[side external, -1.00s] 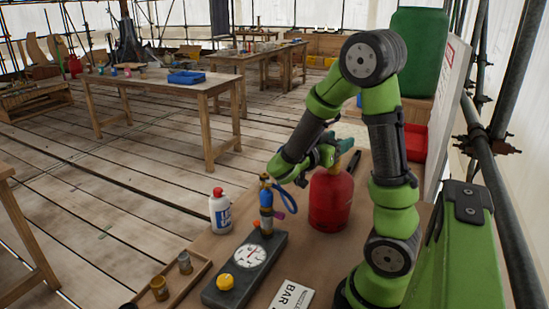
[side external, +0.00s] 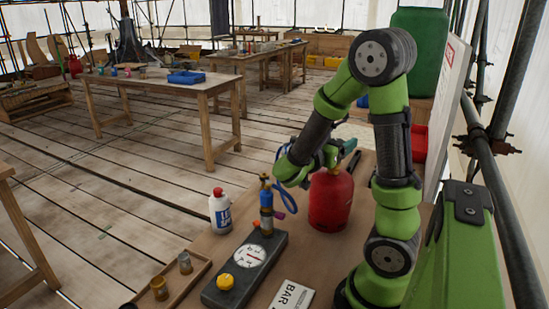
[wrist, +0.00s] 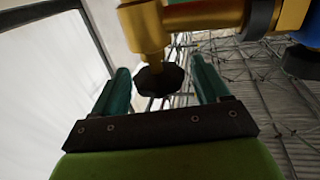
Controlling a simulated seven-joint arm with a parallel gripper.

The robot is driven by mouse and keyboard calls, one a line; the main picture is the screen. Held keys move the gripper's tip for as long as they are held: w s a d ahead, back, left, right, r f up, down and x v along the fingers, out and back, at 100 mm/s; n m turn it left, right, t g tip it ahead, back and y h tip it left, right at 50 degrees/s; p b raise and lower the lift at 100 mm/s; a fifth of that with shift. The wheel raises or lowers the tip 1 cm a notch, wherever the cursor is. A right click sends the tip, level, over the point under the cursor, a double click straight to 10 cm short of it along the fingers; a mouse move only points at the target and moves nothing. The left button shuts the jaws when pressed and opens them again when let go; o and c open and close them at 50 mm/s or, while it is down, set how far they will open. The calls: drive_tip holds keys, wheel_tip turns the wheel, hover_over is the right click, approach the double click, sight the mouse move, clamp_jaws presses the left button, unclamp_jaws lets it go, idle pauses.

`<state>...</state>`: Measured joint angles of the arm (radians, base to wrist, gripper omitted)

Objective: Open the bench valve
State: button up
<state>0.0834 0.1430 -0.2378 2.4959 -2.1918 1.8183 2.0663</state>
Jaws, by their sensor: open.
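In the wrist view, a brass valve body (wrist: 185,18) with a dark faceted knob (wrist: 160,80) fills the top middle. My gripper (wrist: 160,72) is open, with one teal finger on each side of the knob. Whether either finger touches it I cannot tell. A blue and brass fitting (side external: 266,205) with a blue hose stands left of the bottle.
A dark gauge box (side external: 245,268) with a yellow knob (side external: 226,282) lies in front of the bottle. A white bottle with a red cap (side external: 220,212) stands to the left. A white label card (side external: 290,297) lies nearby.

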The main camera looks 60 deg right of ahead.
drive_tip(key=shift+a, duration=0.15)
drive_tip(key=v, duration=1.6)
drive_tip(key=shift+a, duration=0.35)
drive_tip(key=shift+w+d+f, duration=0.1)
